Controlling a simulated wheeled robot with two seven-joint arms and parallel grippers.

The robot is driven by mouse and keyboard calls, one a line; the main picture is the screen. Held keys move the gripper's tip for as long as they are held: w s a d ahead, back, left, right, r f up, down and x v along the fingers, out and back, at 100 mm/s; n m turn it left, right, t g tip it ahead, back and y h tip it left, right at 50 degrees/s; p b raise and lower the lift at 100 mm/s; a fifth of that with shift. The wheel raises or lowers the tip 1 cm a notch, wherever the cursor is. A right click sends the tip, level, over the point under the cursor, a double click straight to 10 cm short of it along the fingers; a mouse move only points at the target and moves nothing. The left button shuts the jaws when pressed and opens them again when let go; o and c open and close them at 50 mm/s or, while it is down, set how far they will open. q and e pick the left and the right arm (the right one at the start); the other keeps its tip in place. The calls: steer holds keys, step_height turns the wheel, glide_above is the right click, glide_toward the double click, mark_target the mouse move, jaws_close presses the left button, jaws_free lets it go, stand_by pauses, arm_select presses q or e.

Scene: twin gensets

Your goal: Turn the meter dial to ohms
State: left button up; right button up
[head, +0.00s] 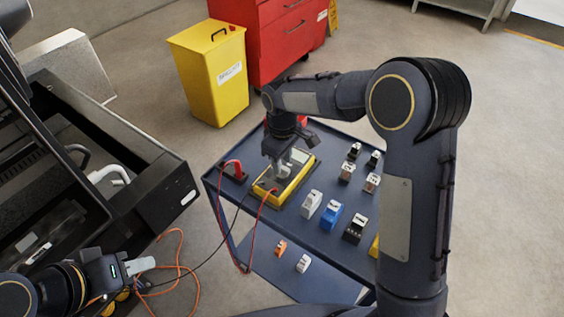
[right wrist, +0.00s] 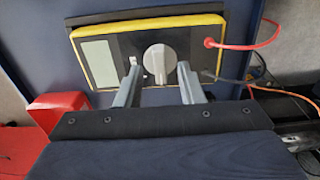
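The meter (head: 292,187) is a yellow-rimmed box with a dark face, lying on the blue cart top. In the right wrist view the meter (right wrist: 84,33) shows a pale blank display at left and a round light-grey dial (right wrist: 158,58) in the middle. The dial's markings are too small to read. My right gripper (right wrist: 159,68) is open, its two fingers either side of the dial in the picture; I cannot tell whether they touch it. In the head view my right gripper (head: 281,168) is over the meter. My left gripper (head: 140,265) is low at left, away from the cart.
Red and black leads run from the meter. A red holder (head: 232,171) stands beside it. Several small modules, including a blue one (head: 331,214), sit on the cart (head: 300,237). A black genset housing (head: 150,205) is at left, and a yellow bin (head: 212,75) behind.

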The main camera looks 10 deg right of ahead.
steer(key=shift+f, duration=0.7)
jaws_close()
